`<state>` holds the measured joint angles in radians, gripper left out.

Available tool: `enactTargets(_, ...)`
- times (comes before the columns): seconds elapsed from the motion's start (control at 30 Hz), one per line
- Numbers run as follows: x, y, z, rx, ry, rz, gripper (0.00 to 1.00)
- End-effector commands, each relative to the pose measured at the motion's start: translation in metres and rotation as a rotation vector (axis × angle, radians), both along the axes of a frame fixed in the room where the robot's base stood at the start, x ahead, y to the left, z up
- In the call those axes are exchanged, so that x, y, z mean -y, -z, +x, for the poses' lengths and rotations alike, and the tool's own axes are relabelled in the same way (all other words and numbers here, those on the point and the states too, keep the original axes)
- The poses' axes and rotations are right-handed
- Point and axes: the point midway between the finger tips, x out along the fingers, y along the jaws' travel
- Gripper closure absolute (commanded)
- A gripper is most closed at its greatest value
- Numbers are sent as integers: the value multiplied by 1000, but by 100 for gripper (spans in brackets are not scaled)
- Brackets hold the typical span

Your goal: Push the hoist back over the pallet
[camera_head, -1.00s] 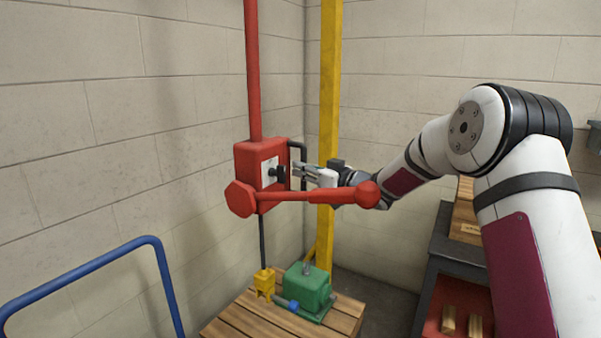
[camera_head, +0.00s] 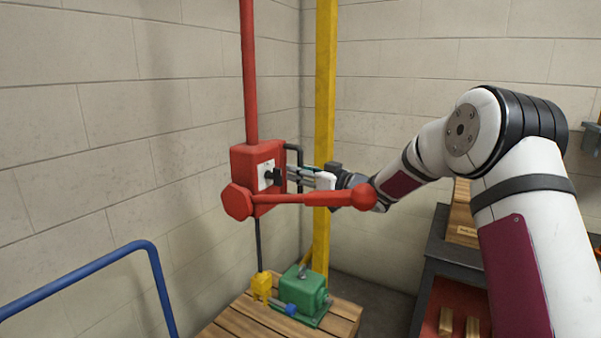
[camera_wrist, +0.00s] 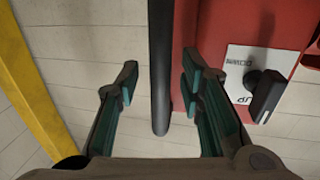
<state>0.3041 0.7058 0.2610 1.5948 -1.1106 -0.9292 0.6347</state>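The hoist is a red box (camera_head: 258,172) on a red upright, with a red lever arm (camera_head: 300,198), a white switch plate and a black vertical handle bar (camera_head: 297,160) on its right side. My gripper (camera_head: 294,174) is open at this bar. In the wrist view the bar (camera_wrist: 161,90) stands between the two spread fingers, with a gap on each side. A yellow hook block (camera_head: 262,285) hangs below the hoist, beside a green motor (camera_head: 304,289) on the wooden pallet (camera_head: 245,323). Whether the hook block touches the motor is unclear.
A yellow post (camera_head: 325,120) stands behind the hoist. The switch knob (camera_wrist: 266,94) is close to the right finger. A blue rail (camera_head: 110,259) is at front left. A dark bench (camera_head: 440,240) with wooden blocks stands at right.

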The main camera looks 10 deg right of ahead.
Motion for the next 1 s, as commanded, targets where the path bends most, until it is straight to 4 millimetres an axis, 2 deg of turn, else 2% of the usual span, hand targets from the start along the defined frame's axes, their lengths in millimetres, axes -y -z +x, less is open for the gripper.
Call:
enactTargets(0.6,70,0,-78,0,3,-1,65)
enactTargets(0.8,77,0,-88,-1,3,-1,65)
enactTargets(1.0,78,0,-88,0,2,0,65)
